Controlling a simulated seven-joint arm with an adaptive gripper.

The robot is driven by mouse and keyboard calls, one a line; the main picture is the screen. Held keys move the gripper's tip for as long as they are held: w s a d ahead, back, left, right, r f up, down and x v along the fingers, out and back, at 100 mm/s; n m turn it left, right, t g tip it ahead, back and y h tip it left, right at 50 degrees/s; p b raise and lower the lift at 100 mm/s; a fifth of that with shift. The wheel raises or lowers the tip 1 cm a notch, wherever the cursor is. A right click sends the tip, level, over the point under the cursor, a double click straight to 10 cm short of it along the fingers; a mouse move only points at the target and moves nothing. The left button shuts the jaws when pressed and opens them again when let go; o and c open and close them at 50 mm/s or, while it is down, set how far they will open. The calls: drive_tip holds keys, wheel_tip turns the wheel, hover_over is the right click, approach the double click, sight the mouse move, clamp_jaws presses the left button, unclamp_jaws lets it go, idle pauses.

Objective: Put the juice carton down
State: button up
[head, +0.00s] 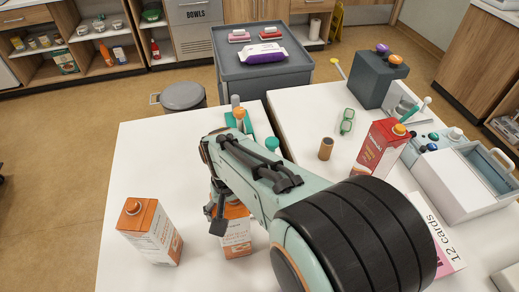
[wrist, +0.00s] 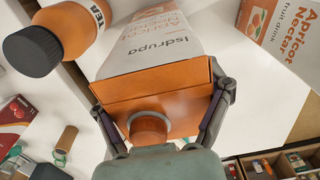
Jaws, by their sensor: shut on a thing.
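My gripper (head: 225,213) is shut on an orange-and-white juice carton (head: 237,240), above or on the left white table. In the wrist view the gripper (wrist: 160,100) has a finger on each side of this carton (wrist: 155,48), near its orange top and cap. The arm hides part of it in the head view. I cannot tell whether its base touches the table. A similar apricot nectar carton (head: 152,235) stands apart to its left; it also shows in the wrist view (wrist: 292,38) at the right.
The white table (head: 150,150) is clear behind the left carton. An orange bottle with a black cap (wrist: 72,28) is close to the held carton in the wrist view. A red carton (head: 380,148) and a cork-coloured cylinder (head: 326,149) stand right of my arm.

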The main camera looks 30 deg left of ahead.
idle(0.3)
drive_tip(key=o, duration=1.2)
drive_tip(key=shift+f, duration=0.1)
drive_tip(key=shift+c, duration=0.2)
